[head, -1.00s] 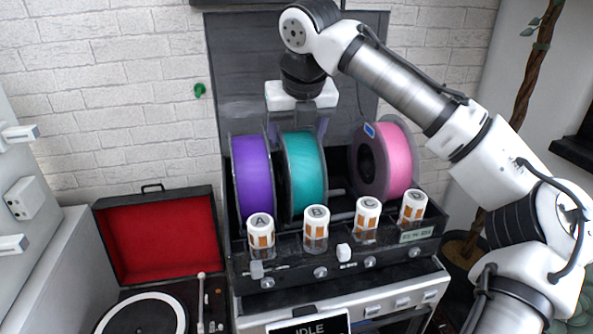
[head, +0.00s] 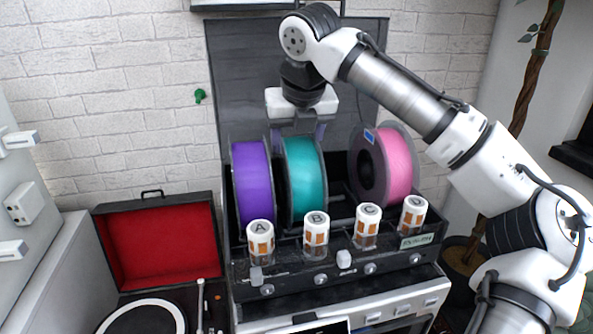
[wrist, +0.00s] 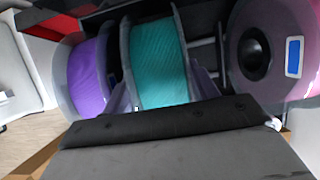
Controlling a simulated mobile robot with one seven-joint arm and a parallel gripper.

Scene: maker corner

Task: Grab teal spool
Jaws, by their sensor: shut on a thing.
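The teal spool (head: 305,180) stands upright in the black open-topped unit, between the purple spool (head: 252,183) and the pink spool (head: 397,166). My gripper (head: 299,134) points down over it from above, with one finger on each side, shut on its upper rim. In the wrist view the teal spool (wrist: 158,62) lies between the two fingers, close to the purple spool (wrist: 87,78). Its lower part is hidden behind the canisters and the unit's front wall.
White-capped canisters (head: 316,229) labelled A, B, C stand in a row on the unit's front. The raised dark lid (head: 235,75) is close behind my gripper. A turntable with a red-lined case (head: 160,240) is at left. A gap lies between the teal and pink spools.

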